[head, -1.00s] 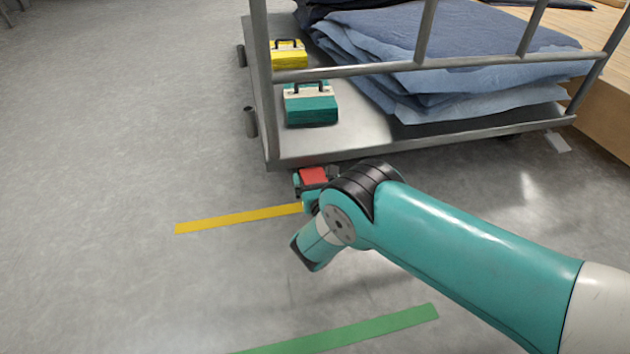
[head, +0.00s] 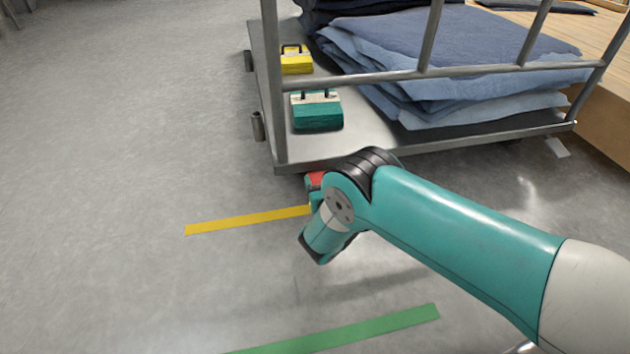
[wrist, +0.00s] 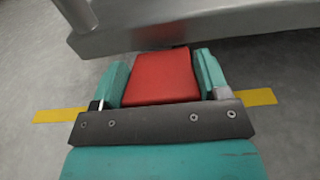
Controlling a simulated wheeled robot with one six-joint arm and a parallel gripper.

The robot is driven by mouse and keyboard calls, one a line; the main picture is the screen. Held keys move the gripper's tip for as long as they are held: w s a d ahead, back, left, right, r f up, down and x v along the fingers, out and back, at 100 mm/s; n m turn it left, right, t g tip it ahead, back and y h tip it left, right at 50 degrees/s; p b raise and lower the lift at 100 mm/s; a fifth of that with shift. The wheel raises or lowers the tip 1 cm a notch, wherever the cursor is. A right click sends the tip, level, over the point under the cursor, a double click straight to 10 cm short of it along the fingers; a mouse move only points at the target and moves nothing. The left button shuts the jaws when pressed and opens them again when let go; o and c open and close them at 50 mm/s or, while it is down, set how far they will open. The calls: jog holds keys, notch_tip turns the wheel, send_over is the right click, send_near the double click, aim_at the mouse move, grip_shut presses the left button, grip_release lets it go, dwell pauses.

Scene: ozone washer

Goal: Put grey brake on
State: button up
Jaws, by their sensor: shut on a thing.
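A red pad (wrist: 160,78), perhaps the brake pedal, sits just below the near edge of the grey cart (head: 420,142). In the wrist view it lies between the two teal fingers of my gripper (wrist: 163,82), which is shut on it. Its far end is dark and meets the underside of the cart's edge; I cannot see how it joins the cart. In the head view only a small part of the red pad (head: 314,180) shows, because my arm covers the rest. No grey brake part can be made out.
The cart carries a teal box (head: 317,112), a yellow box (head: 297,60) and stacked blue cloths (head: 470,60) behind grey rails. A yellow stripe (head: 245,219) and a green stripe (head: 345,328) mark the floor. Floor to the left is clear.

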jog(key=o, duration=1.3)
jog(key=shift+r, duration=0.1)
jog(key=shift+s, duration=0.1)
jog(key=shift+p+v, duration=8.6)
jog(key=shift+p, duration=1.75)
jog(key=shift+d, duration=0.1)
